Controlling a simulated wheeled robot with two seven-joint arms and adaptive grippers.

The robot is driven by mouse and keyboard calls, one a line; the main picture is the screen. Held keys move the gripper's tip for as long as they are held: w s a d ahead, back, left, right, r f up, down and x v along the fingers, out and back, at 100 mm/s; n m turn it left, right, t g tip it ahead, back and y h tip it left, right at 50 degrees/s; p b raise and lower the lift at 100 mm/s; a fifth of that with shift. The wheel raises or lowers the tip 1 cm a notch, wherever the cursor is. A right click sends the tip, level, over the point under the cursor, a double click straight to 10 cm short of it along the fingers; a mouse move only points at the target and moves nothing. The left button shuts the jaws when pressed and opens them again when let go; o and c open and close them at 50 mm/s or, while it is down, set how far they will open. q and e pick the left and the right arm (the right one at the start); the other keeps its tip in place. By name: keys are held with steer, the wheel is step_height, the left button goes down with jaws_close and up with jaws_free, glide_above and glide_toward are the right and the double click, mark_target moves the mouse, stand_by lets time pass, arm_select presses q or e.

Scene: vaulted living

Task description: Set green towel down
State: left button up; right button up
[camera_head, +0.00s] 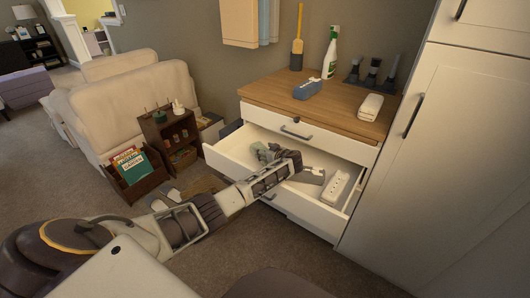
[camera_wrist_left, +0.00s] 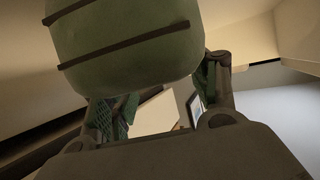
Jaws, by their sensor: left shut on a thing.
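The green towel (camera_wrist_left: 130,45) fills the top of the left wrist view, a rounded grey-green bundle with dark stripes. My left gripper (camera_wrist_left: 160,95) is shut on it, with a finger at each side. My right gripper is not in view.
A tall white cupboard (camera_head: 450,150) stands close on the right.

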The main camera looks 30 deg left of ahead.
arm_select(q)
steer(key=shift+f, duration=0.1)
steer(key=o, duration=1.1)
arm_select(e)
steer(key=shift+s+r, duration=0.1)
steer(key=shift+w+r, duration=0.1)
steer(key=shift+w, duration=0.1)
arm_select(q)
steer(key=shift+s+d+r, duration=0.15)
steer(key=shift+d+r, duration=0.15)
steer(key=shift+d, duration=0.1)
steer(key=p+v, duration=0.2)
steer(key=v, duration=0.9)
steer(key=shift+s, duration=0.1)
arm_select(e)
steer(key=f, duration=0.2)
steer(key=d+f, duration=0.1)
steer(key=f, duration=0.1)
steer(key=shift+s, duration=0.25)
